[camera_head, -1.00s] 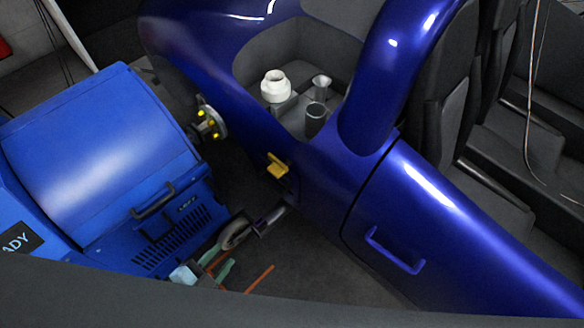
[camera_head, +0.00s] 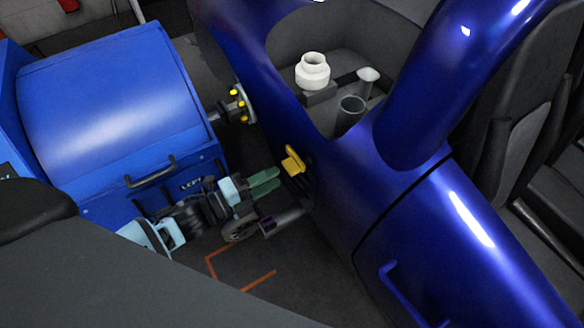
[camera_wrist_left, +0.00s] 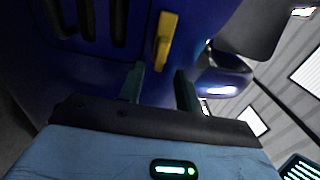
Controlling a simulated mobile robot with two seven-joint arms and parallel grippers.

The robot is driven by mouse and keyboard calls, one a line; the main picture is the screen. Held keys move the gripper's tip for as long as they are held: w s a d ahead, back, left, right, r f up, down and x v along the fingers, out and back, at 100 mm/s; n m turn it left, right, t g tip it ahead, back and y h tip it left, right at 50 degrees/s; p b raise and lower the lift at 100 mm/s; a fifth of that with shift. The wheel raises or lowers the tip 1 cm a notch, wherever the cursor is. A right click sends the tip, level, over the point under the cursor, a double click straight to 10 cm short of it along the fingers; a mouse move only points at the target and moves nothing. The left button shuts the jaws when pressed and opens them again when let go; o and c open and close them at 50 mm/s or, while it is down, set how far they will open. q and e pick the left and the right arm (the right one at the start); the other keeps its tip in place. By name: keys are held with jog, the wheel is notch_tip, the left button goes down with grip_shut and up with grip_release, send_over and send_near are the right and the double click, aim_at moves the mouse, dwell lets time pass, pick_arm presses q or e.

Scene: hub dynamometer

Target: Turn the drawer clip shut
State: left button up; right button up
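The drawer clip is a small yellow handle (camera_head: 292,160) on the side of the dark blue car body. In the left wrist view the clip (camera_wrist_left: 163,40) stands upright in the picture, beyond the fingertips and between their lines. My left gripper (camera_head: 278,178) has a pale blue body and dark green fingers and sits just left of and slightly below the clip. In the wrist view its two fingers (camera_wrist_left: 160,70) are apart with nothing between them. They look short of the clip; whether they touch it is unclear. My right gripper is out of view.
A blue dynamometer unit (camera_head: 120,100) stands left of my left gripper, with a hub flange (camera_head: 240,104) near the car. A white fitting (camera_head: 312,70) and grey cups (camera_head: 350,110) sit in the car's recess. A blue door handle (camera_head: 400,295) projects at lower right.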

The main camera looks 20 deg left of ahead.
aim_at(291, 168)
pick_arm(q)
jog(key=x, duration=0.6)
jog(key=shift+w, duration=0.1)
jog(key=c, duration=0.7)
jog(key=shift+c, duration=0.2)
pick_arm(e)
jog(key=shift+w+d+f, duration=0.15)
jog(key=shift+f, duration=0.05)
